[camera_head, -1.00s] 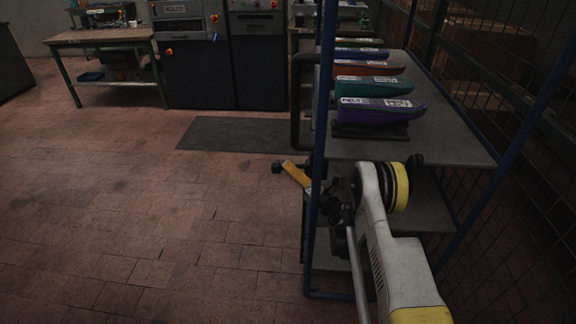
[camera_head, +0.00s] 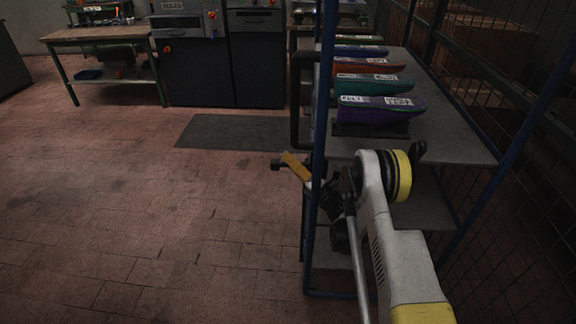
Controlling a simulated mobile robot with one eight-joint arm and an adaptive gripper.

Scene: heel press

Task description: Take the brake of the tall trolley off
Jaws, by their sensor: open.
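What looks like the tall trolley is a rack with thin blue posts (camera_head: 320,90) at the right, with shelves showing between them. Its low blue rail (camera_head: 330,295) shows near the floor. I cannot make out a brake or wheels; my arm covers part of the lower shelves. My white and yellow arm reaches up from the bottom right and bends left behind the front blue post. The small dark end at its tip, seemingly my gripper (camera_head: 277,165), is left of the post, above the floor. It is open, and nothing shows in it.
Several coloured shoe-shaped forms (camera_head: 375,84) lie on the upper shelf (camera_head: 455,140). Wire mesh (camera_head: 535,180) closes off the right side. A dark mat (camera_head: 235,132) lies before grey machines (camera_head: 205,75). A workbench (camera_head: 100,37) stands back left. The floor at left is clear.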

